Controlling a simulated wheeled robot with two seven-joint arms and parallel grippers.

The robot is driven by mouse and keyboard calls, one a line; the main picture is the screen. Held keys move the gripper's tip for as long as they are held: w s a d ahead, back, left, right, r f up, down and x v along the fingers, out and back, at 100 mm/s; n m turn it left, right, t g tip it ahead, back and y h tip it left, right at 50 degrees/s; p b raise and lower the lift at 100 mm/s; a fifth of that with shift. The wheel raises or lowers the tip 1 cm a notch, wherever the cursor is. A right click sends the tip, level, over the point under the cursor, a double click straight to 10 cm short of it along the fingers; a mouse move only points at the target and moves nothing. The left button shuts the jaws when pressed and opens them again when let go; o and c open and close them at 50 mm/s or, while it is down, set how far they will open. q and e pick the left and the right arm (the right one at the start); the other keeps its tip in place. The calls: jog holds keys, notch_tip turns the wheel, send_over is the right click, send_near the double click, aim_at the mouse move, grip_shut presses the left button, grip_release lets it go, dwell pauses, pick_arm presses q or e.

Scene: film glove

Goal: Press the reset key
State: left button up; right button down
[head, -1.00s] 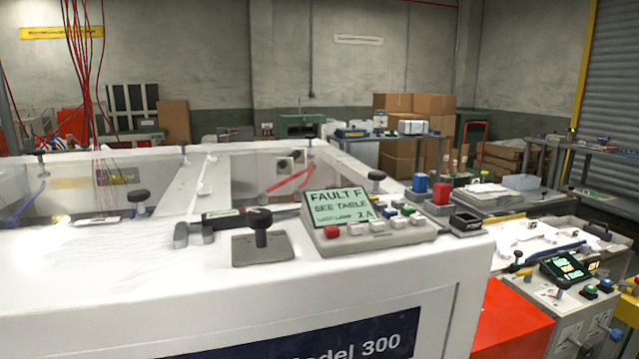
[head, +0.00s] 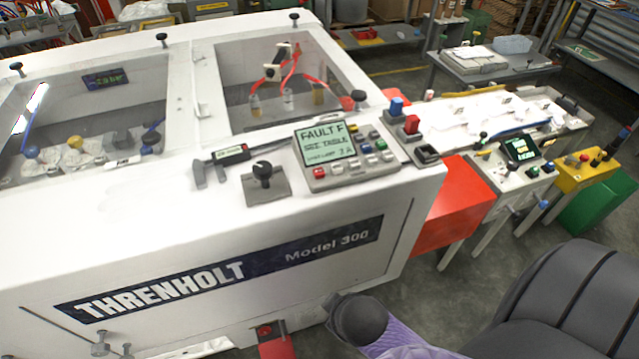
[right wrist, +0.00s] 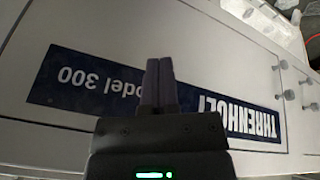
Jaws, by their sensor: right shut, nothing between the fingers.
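The control panel (head: 312,183) sits on top of the white Threnholt Model 300 machine (head: 150,235). Its green screen (head: 327,143) reads FAULT F, SEE TABLE, with a smaller line below. Beside and below the screen are small keys, among them a red key (head: 320,172), white keys, a blue key and green keys. I cannot read any label that marks the reset key. My right gripper (right wrist: 159,65) shows in the right wrist view, shut and empty, in front of the machine's name plate (right wrist: 150,95). My left gripper is not in view.
A red box (head: 455,205) is beside the machine. A dark grey chair-like shape (head: 570,300) fills the lower right.

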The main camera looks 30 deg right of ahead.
jog(key=w+d+r+n+t+h+p, duration=0.15)
jog(key=w+r+n+t+p, duration=0.35)
jog(key=r, duration=0.7)
jog(key=w+d+r+n+t+h+p, duration=0.15)
jog(key=w+r+t, duration=0.25)
jog(key=w+r, duration=0.5)
jog(key=w+a+r+n+t+y+p, duration=0.1)
jog(key=w+a+r+n+y, duration=0.15)
jog(key=r+n+y, duration=0.85)
jog(key=w+a+r+n+t+y+p, duration=0.15)
jog(key=a+r+n+y, duration=0.3)
jog(key=n, duration=1.25)
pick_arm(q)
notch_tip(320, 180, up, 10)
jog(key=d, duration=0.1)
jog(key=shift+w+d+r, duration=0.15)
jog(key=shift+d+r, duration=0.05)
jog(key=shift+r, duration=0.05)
pick_arm(e)
jog(key=d+f+n+g+h, duration=0.7)
jog(key=d+n, duration=0.5)
jog(key=shift+w+f, duration=0.15)
jog(key=shift+f, duration=0.1)
jog(key=shift+n+g, duration=0.25)
